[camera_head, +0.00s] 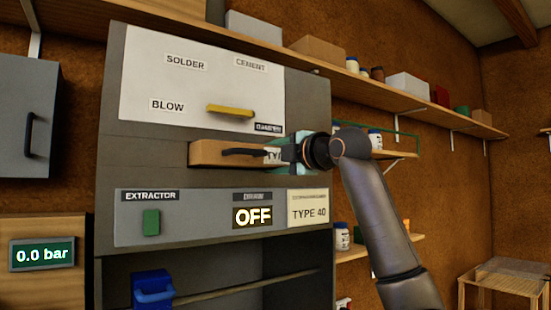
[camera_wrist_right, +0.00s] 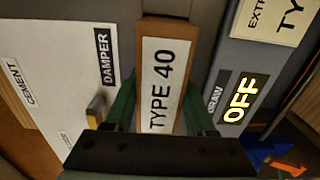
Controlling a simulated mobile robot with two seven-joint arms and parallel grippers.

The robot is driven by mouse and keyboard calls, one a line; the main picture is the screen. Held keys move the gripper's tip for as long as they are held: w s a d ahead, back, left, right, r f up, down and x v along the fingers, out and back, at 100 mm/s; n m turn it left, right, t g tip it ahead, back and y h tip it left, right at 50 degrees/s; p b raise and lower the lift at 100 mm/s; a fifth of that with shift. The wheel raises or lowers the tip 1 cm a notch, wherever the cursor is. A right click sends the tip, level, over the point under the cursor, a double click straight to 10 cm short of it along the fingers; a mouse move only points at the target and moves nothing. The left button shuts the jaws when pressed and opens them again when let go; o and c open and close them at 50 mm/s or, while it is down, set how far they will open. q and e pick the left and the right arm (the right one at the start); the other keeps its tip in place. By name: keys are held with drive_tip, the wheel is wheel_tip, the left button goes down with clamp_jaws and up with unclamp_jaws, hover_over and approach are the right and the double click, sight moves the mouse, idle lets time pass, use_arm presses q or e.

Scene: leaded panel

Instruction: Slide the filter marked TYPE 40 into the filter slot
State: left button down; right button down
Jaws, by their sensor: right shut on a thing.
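My left gripper is not in view.
The cabinet (camera_head: 150,165) has a yellow damper handle (camera_head: 230,111) above the filter. Below are a green extractor switch (camera_head: 151,222), a display (camera_head: 253,216) reading OFF and a TYPE 40 card (camera_head: 309,211). Shelves with jars and boxes stand to the right.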

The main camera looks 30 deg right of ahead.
drive_tip(key=shift+w+r, duration=0.1)
drive_tip(key=shift+w, duration=0.3)
drive_tip(key=c, duration=0.6)
unclamp_jaws()
drive_tip(key=o, duration=0.5)
drive_tip(key=shift+c, duration=0.2)
drive_tip(key=s+d+b, duration=0.1)
drive_tip(key=s+b, duration=0.3)
drive_tip(key=s, duration=0.8)
drive_tip(key=shift+s, duration=0.25)
drive_tip(key=shift+c, duration=0.3)
